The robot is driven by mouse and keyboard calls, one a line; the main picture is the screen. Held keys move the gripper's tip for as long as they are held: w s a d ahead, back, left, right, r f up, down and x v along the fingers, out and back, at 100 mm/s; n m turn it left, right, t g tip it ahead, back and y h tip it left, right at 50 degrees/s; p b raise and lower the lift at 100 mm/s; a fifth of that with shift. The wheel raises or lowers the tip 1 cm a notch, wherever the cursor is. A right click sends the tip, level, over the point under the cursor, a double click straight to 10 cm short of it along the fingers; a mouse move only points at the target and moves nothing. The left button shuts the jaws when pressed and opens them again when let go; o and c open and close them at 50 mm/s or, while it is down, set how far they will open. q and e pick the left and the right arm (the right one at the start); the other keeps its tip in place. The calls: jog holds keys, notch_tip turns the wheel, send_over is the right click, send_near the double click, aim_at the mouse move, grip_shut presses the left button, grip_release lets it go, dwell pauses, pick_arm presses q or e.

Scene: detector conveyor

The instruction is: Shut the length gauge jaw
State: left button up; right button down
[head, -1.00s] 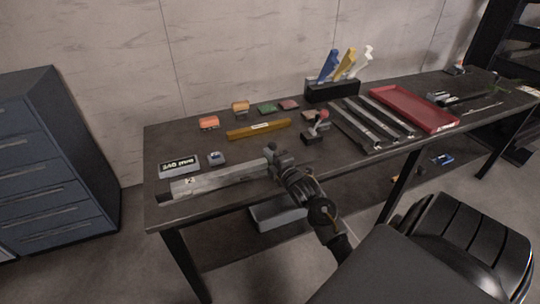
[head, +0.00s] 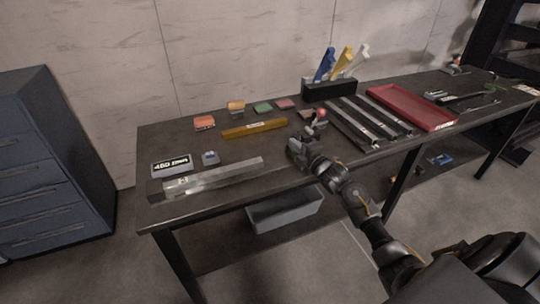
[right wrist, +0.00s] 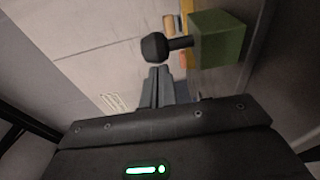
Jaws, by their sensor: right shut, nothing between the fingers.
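The length gauge (head: 215,178) is a long grey bar lying along the front left of the table, with a dark block at its left end. A small display (head: 172,165) stands behind it; I cannot read its text surely. My left gripper is out of view.
A red-knobbed stand (head: 321,113) is just behind my right gripper, partly hidden. A yellow bar (head: 254,129) and several small coloured blocks lie behind the gauge. A red tray (head: 412,108) is to the right. A grey bin (head: 285,211) sits below the tabletop.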

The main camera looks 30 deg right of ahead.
jog(key=a, duration=0.1)
jog(key=s+a, duration=0.1)
jog(key=a+p, duration=0.1)
jog(key=shift+s+a, duration=0.4)
pick_arm(q)
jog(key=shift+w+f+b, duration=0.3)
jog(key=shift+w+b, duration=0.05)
jog(key=shift+b, duration=0.5)
pick_arm(e)
jog(key=s, duration=0.9)
jog(key=shift+s+d, duration=0.2)
jog(key=shift+d, duration=0.05)
